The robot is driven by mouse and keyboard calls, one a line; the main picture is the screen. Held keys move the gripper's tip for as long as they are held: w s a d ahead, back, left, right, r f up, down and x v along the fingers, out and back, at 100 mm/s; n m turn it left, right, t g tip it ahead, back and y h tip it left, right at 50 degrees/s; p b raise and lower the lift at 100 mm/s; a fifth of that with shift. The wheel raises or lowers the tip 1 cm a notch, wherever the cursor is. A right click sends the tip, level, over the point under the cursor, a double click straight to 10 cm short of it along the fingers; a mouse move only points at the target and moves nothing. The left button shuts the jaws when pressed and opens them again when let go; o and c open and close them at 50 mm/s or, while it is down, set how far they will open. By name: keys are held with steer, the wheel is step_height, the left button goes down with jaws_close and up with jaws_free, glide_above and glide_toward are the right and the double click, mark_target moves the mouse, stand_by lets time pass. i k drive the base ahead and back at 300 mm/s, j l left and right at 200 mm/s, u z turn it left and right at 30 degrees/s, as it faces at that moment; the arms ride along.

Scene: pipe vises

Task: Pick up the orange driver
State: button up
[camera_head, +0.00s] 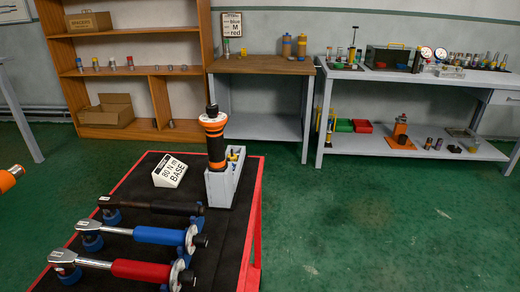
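The orange driver (213,140) stands upright on the cart, left of centre in the head view. It has a black handle top, an orange collar with a pale ring, and a dark lower shaft. Its lower end is hidden in or behind a grey holder (222,190). My gripper is not clearly in view. An orange and dark rounded part shows at the left edge; I cannot tell whether it belongs to my arm.
The black-topped cart has a red rim (254,225). Black, blue (158,236) and red (140,270) torque wrenches lie in front of the driver. Benches and a shelf line the wall; green floor is clear to the right.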

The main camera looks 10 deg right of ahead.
mark_target(214, 134)
steer(key=l+u, duration=0.1)
steer(key=u, duration=0.3)
steer(key=l+u, duration=0.1)
steer(key=u, duration=0.35)
steer(key=l+u, duration=0.1)
steer(key=u, duration=0.3)
steer(key=l+u, duration=0.1)
steer(key=u, duration=0.35)
steer(key=k+l+u, duration=0.1)
steer(key=l+u, duration=0.2)
steer(key=k+l+u, duration=0.15)
steer(key=l+u, duration=0.15)
steer(key=k+l+u, duration=0.15)
steer(key=l+u, duration=0.15)
steer(key=k+l+u, duration=0.35)
steer(key=k+l, duration=0.85)
steer(key=k, duration=0.2)
